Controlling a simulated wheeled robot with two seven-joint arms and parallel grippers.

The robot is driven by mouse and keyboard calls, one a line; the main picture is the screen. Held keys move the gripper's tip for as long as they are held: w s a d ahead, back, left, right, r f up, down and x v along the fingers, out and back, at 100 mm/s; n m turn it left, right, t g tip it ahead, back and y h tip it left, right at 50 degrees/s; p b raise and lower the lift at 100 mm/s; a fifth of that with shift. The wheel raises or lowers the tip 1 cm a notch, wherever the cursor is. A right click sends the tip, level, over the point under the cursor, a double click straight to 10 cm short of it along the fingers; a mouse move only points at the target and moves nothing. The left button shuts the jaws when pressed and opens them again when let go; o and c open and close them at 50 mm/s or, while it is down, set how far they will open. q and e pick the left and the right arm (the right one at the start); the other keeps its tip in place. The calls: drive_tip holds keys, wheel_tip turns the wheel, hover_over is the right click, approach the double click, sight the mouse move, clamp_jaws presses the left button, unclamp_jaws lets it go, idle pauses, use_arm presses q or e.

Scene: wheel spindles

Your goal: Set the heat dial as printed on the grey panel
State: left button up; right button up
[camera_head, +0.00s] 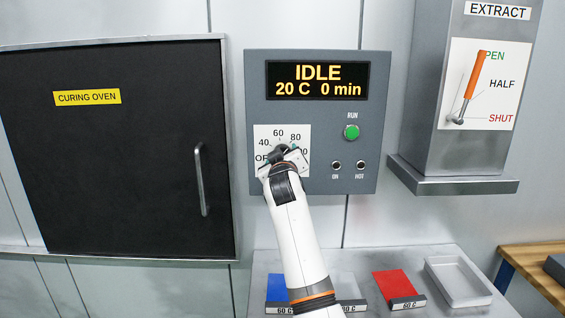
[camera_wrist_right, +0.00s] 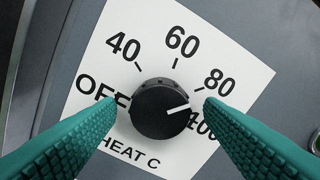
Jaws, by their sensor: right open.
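The black heat dial (camera_wrist_right: 163,108) is on a white scale plate (camera_wrist_right: 100,55) marked OFF, 40, 60, 80 and 100. Its white pointer line aims right and slightly up, between 80 and 100, seemingly nearer 80. The grey panel (camera_head: 318,118) carries the dial and a display (camera_head: 318,80) reading IDLE, 20 C, 0 min. My right gripper (camera_head: 284,152) is open in front of the dial. In the right wrist view its green fingers flank the dial, with the right fingertip close to the 100 mark; contact cannot be told. My left gripper is out of view.
A green RUN button (camera_head: 351,132) and two small lamps sit right of the dial. The curing oven (camera_head: 120,150) is at left, shut. An extract lever (camera_head: 470,85) is at right. Below lie blue (camera_head: 278,287) and red (camera_head: 392,285) labelled pieces and an empty tray (camera_head: 458,281).

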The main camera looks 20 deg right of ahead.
drive_tip(key=b+v, duration=0.2)
drive_tip(key=v, duration=1)
drive_tip(key=shift+b, duration=0.35)
